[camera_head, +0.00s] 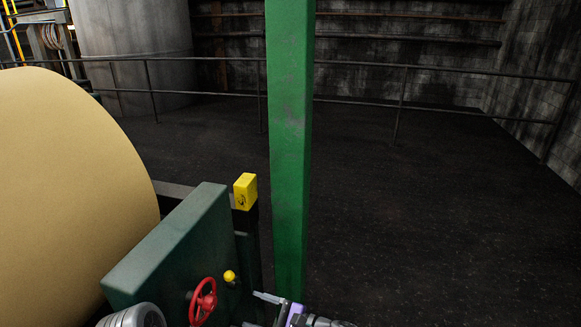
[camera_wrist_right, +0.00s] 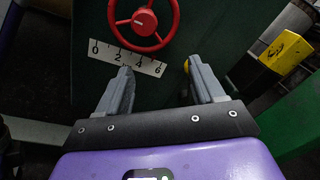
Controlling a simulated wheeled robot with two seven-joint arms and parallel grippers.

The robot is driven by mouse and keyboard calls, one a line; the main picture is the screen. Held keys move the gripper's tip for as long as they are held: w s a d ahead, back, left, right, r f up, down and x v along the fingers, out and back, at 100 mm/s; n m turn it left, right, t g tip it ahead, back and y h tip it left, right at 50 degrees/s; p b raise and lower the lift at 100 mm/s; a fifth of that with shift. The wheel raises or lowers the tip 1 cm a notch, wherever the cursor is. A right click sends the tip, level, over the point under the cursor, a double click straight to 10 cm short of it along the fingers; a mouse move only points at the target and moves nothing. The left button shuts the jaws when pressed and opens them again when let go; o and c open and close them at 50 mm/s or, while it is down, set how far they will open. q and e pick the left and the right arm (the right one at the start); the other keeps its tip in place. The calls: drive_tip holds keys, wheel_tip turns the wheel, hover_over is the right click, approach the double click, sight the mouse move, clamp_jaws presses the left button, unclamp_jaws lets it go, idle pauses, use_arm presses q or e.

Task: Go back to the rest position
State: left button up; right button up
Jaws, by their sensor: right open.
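My right gripper (camera_head: 268,298) is at the bottom of the head view, in front of the dark green machine panel (camera_head: 172,245) and right of the red handwheel (camera_head: 204,300). In the right wrist view the same gripper (camera_wrist_right: 160,66) is open, with nothing between its two grey fingers. The red handwheel (camera_wrist_right: 144,20) lies just beyond the fingertips there. A white scale plate (camera_wrist_right: 127,57) marked 0, 2, 4, 6 is below the wheel, its lower edge near the left fingertip. I cannot tell whether they touch. My left gripper is in neither view.
A yellow knob (camera_head: 229,276) sits beside the handwheel. A yellow block (camera_head: 245,191) tops a dark post. A green column (camera_head: 289,150) stands close behind my right gripper. A large tan roll (camera_head: 70,200) fills the left. Dark floor (camera_head: 430,220) is open at right, bounded by a railing.

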drive_tip(key=w+d+f+m+t+h+p, duration=0.2)
drive_tip(key=w+d+f+m+t+h, duration=0.45)
drive_tip(key=m, duration=0.55)
drive_tip(key=s+d+f+m+g+h+p, duration=0.1)
drive_tip(key=s+d+f+m+h, duration=0.2)
drive_tip(key=d+f+m, duration=0.6)
drive_tip(key=s+d+f+m+g+h+p, duration=0.1)
drive_tip(key=s+d+f+m+h, duration=0.3)
drive_tip(key=m, duration=0.8)
drive_tip(key=s+d+f+m+g+h+p, duration=0.25)
drive_tip(key=s+f+m+g, duration=0.35)
drive_tip(key=s+m, duration=0.65)
drive_tip(key=s+a+r+m+g+y+p, duration=0.2)
drive_tip(key=s+m, duration=0.5)
drive_tip(key=m, duration=0.7)
drive_tip(key=shift+s+a+r+g+y, duration=0.4)
drive_tip(key=shift+a+r+g+y, duration=0.2)
drive_tip(key=shift+g, duration=0.55)
